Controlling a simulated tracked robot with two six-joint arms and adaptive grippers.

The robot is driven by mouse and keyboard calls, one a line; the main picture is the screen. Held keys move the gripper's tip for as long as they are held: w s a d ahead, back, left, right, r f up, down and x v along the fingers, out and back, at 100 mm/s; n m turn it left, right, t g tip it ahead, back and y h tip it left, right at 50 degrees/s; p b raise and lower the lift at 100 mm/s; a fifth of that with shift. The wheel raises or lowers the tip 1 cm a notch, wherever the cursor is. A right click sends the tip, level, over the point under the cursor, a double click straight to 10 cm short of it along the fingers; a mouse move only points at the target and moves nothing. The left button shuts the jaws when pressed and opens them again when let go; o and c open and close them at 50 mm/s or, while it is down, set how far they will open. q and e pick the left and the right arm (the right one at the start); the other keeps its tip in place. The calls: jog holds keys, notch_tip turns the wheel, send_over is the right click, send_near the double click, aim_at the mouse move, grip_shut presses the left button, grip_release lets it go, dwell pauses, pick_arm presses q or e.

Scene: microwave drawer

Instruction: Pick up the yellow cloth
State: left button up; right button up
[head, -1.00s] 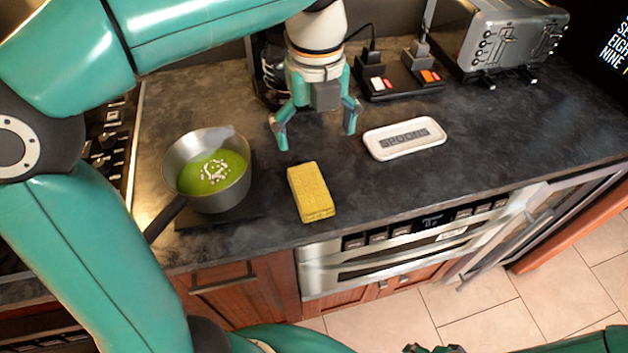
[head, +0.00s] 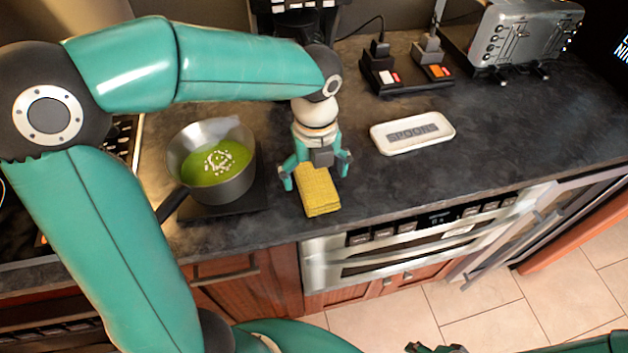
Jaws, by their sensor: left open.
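The yellow cloth (head: 318,193) is a folded, textured block lying on the dark countertop near its front edge. My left gripper (head: 315,179) is open above the cloth's back end, with one finger on each side of it. The back end of the cloth is partly hidden under the gripper; I cannot tell whether the fingers touch it. Part of my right gripper (head: 436,348) shows at the bottom edge, low over the floor, too cut off to read its jaws.
A pot of green soup (head: 212,165) stands left of the cloth, its handle pointing to the front left. A white spoon rest (head: 412,133) lies to the right. A toaster (head: 520,40) and a black switch unit (head: 405,72) stand behind. Counter right of the cloth is clear.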

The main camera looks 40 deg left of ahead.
aim_at(316, 179)
pick_arm(q)
jog(key=shift+f, duration=0.5)
jog(key=shift+c, duration=0.2)
jog(key=c, duration=1.1)
jog(key=shift+r, duration=0.15)
notch_tip(316, 179, up, 20)
jog(key=p, duration=0.2)
